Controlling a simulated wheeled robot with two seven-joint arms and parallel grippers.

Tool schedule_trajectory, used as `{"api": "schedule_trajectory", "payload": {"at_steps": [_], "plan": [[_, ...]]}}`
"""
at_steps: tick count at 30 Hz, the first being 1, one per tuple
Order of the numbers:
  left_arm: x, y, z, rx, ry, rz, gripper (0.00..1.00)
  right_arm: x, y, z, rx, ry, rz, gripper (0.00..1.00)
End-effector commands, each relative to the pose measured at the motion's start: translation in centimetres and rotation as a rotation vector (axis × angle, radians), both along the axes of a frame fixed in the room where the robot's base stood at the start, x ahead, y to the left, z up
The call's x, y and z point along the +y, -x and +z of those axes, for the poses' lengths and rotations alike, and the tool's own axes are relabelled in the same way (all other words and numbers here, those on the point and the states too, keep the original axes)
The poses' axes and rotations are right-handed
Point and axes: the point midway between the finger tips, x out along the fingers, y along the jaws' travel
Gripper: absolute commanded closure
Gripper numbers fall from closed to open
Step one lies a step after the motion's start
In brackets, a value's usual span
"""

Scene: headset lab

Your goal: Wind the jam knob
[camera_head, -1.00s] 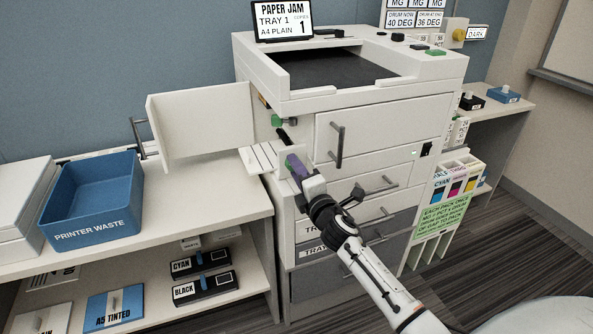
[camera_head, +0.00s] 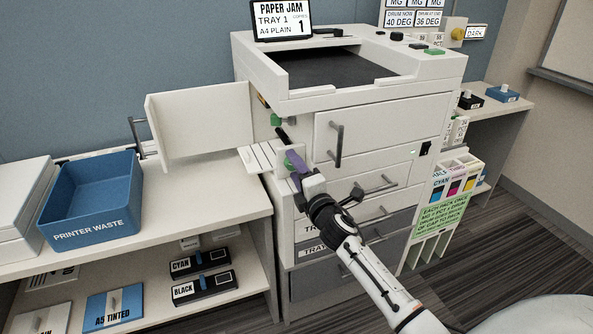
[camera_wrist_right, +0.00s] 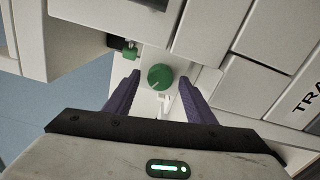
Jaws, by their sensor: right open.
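The jam knob is a round green knob with a pale mark on its face (camera_wrist_right: 160,77). It sits on the printer's left side, below a smaller green part (camera_head: 276,119). In the head view the knob (camera_head: 289,165) is partly hidden by my right gripper (camera_head: 296,162). In the right wrist view my right gripper (camera_wrist_right: 157,90) is open, with one purple finger on each side of the knob and gaps between. The printer (camera_head: 350,104) has its white side door (camera_head: 200,125) swung open to the left. My left gripper is not in view.
A screen (camera_head: 283,19) on the printer reads PAPER JAM, TRAY 1. A blue PRINTER WASTE bin (camera_head: 92,234) stands on the left bench. The white slatted ledge (camera_head: 262,157) juts out beside the gripper. Drawer handles (camera_head: 375,187) stick out close to my right wrist.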

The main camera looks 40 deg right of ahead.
Motion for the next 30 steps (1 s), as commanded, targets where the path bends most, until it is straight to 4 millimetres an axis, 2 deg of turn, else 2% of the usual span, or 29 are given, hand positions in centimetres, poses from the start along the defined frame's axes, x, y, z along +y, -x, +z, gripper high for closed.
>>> {"api": "schedule_trajectory", "payload": {"at_steps": [5, 12, 18, 23, 30], "plan": [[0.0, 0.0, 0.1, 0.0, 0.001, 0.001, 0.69, 0.3, 1.3, -0.1, 0.002, 0.0, 0.001, 0.5], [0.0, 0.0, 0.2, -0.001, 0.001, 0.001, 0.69, 1.4, 5.9, -0.2, 0.003, -0.002, 0.001, 0.5], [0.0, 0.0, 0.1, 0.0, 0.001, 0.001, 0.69, 2.1, 8.9, -0.1, 0.002, -0.001, 0.0, 0.5], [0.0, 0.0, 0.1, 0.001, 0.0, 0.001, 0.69, 2.4, 9.9, 0.0, 0.001, -0.001, 0.0, 0.5], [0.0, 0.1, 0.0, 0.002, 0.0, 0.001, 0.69, 2.4, 10.0, 0.0, 0.0, -0.001, 0.0, 0.5]]}}
